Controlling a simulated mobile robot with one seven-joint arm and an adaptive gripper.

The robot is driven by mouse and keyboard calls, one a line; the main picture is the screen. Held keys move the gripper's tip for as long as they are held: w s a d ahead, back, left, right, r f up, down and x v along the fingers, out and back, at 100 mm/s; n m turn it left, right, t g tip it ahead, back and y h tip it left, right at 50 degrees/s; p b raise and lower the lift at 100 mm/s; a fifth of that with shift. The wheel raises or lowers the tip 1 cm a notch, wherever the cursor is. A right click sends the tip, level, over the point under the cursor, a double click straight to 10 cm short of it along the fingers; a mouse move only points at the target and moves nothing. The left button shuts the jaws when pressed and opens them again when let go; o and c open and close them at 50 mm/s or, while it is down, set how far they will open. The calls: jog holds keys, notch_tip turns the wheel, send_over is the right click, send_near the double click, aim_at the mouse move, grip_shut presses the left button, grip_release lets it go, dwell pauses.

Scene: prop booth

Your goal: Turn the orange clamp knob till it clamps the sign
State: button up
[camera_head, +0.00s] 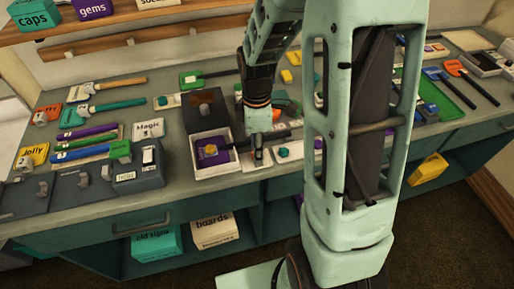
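My gripper (258,155) points down over the middle of the counter, just right of a white open box (215,172). Its fingertips are small and dark here, and I cannot tell whether they are apart or hold anything. I cannot pick out the orange clamp knob with certainty. A small orange piece (45,114) lies at the far left of the counter, too small to identify. Signs show at the left: a white "Magic" sign (148,129) and a yellow "Jolly" sign (34,153). I cannot tell which sign belongs to the clamp.
The white box holds a purple item (211,152). Grey fixtures (137,178) stand at the front left, beside several colored tools. A green tray (440,98) lies at the right. Bins sit on a shelf above and under the counter (195,205). My arm hides the counter's middle right.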

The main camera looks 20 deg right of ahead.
grip_shut()
